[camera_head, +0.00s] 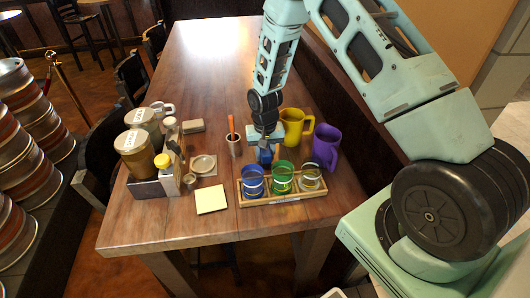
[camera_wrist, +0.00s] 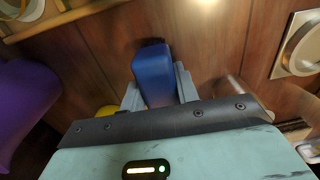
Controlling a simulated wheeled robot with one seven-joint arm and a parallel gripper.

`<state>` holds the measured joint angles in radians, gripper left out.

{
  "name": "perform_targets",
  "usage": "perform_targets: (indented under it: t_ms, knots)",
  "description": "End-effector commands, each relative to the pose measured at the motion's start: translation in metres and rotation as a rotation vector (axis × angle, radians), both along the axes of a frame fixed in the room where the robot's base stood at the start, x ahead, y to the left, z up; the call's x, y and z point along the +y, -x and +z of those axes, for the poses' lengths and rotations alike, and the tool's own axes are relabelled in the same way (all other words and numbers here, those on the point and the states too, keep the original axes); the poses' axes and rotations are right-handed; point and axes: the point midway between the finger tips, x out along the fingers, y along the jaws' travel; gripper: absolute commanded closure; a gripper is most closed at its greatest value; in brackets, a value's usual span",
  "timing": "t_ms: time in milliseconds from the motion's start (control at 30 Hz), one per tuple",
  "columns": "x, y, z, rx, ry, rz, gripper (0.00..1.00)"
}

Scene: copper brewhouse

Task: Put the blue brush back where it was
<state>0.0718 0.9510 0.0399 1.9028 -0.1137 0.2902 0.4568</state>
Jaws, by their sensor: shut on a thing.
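The blue brush (camera_head: 265,156) is between the fingers of my gripper (camera_head: 266,143), over the table behind the tasting tray. In the wrist view, its blue body (camera_wrist: 152,72) sticks out past both fingers, and my gripper (camera_wrist: 158,88) is shut on it. I cannot tell from these views whether the brush touches the table. A small metal cup (camera_head: 234,147) with an orange-handled tool (camera_head: 231,126) stands just left of my gripper.
A wooden tray (camera_head: 287,199) with blue, green and clear glasses stands in front. Yellow (camera_head: 293,125) and purple (camera_head: 326,146) mugs are close on the right. A caddy with jars (camera_head: 150,188), a square coaster (camera_head: 203,165) and yellow notes (camera_head: 211,199) lie left. The table's far half is clear.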

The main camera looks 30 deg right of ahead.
Motion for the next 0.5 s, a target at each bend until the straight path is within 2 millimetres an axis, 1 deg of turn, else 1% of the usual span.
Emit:
perform_targets:
  t_ms: [500]
  knots:
    - [0.0001,-0.0001,-0.0068,0.0,0.0,0.0,1.0]
